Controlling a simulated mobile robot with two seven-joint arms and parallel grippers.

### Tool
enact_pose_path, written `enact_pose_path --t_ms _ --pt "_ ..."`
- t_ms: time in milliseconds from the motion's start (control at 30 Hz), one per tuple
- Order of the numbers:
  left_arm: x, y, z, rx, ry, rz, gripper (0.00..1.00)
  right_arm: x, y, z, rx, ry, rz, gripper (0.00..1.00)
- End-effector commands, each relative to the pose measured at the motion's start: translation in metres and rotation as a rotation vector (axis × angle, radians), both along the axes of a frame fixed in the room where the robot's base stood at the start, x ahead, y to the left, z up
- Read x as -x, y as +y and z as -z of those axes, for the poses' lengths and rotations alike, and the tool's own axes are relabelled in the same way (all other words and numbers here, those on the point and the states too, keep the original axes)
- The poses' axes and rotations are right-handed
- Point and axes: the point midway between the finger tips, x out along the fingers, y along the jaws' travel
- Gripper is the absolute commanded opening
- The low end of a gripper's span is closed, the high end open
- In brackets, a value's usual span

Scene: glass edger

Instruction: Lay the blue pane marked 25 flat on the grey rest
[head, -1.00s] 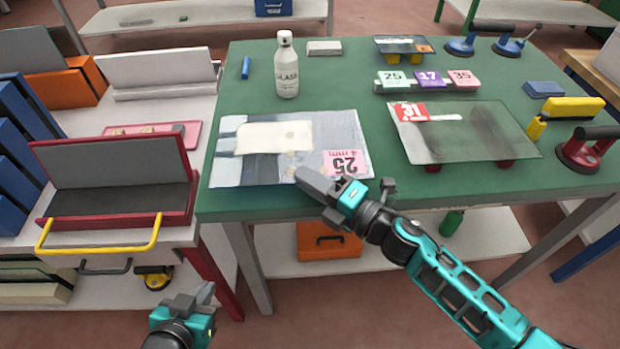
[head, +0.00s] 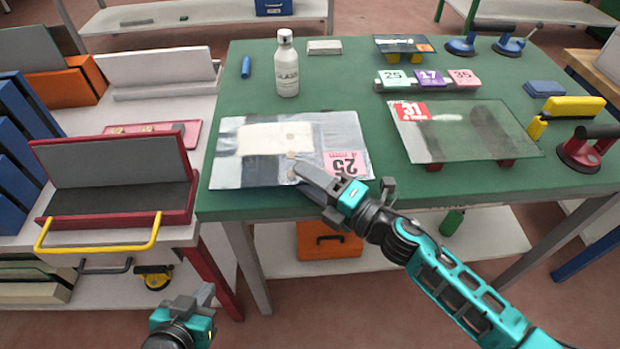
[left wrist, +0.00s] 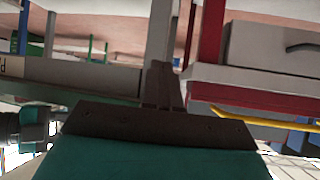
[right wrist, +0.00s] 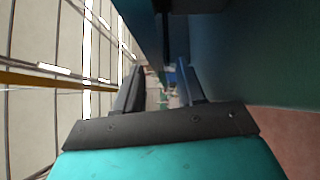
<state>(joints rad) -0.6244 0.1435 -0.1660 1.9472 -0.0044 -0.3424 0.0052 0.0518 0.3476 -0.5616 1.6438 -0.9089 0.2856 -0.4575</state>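A light grey rest (head: 155,75) stands on the left bench.
A red rest with grey lining (head: 118,180) and yellow handle stands at the left bench's front. A white bottle (head: 287,65) is behind the pane. Pane 31 (head: 465,135) sits on red supports to the right. A red suction cup (head: 588,150) is farther right.

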Motion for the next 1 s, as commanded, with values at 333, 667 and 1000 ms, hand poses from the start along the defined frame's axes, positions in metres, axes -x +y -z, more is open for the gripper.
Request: enact_pose_path --t_ms 333,667,1000 --pt "0.000 0.000 0.001 0.000 0.006 0.000 0.00 0.006 -0.006 0.005 0.004 0.009 0.002 0.39" --pt "0.000 -0.003 0.004 0.005 0.006 0.004 0.00 0.052 -0.055 0.006 0.004 0.008 0.001 0.39" --pt "-0.006 -0.006 -0.001 0.012 -0.009 0.008 0.00 0.084 -0.090 0.005 0.001 0.004 0.000 0.39"
